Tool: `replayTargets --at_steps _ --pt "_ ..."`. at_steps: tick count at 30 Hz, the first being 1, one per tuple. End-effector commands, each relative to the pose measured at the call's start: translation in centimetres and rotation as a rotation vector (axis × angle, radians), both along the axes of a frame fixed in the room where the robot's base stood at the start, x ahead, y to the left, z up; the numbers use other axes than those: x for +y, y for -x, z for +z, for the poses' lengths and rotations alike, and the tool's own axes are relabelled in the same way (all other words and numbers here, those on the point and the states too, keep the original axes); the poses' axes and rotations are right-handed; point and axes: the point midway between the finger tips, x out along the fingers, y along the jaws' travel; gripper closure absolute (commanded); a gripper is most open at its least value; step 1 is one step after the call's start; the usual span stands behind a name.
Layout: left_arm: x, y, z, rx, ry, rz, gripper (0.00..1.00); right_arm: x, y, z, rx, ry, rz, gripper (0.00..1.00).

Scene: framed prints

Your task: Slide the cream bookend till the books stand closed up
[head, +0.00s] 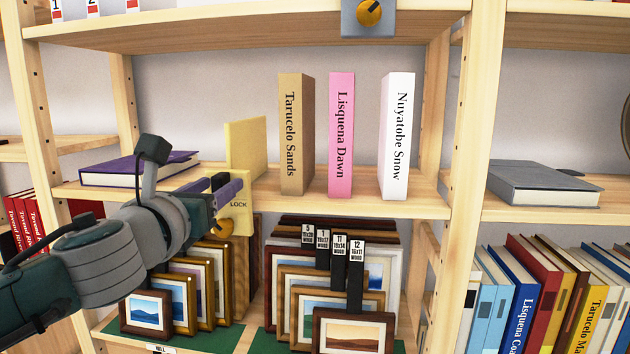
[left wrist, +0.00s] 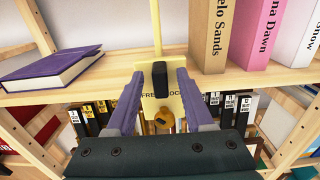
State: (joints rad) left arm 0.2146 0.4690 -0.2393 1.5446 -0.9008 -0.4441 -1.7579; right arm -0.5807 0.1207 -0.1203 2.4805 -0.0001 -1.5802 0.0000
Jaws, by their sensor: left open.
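The cream bookend (head: 246,147) stands upright on the middle shelf, a little left of the tan book "Tarucelo Sands" (head: 291,140). The pink book "Lisquena Dawn" (head: 341,135) and the white book "Nuyatobe Snow" (head: 397,130) stand upright further right, with gaps between the books. The bookend's front plate hangs over the shelf edge, with an orange knob (left wrist: 163,121) and FREE and LOCK lettering. My left gripper (head: 226,188) is at this plate. In the left wrist view its open purple fingers (left wrist: 158,88) stand either side of a black tab (left wrist: 160,75). My right gripper is not in view.
A purple book (head: 138,168) lies flat on the shelf left of the bookend. Framed pictures (head: 335,285) with tags fill the shelf below. A grey box with an orange knob (head: 368,17) is on the shelf above. A wooden upright (head: 468,150) bounds the bay at right.

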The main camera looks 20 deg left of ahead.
Motion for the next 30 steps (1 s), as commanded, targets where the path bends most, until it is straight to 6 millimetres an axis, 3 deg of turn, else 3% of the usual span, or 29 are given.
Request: replayTargets --at_steps 9,23,30 --pt "0.03 -0.27 0.02 0.0 0.001 0.0 0.47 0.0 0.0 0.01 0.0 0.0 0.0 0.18" --pt "0.05 -0.25 0.01 0.0 0.001 0.0 0.98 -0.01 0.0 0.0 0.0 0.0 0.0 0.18" --pt "0.05 -0.24 0.01 0.0 0.001 0.0 1.0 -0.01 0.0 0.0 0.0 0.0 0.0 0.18"
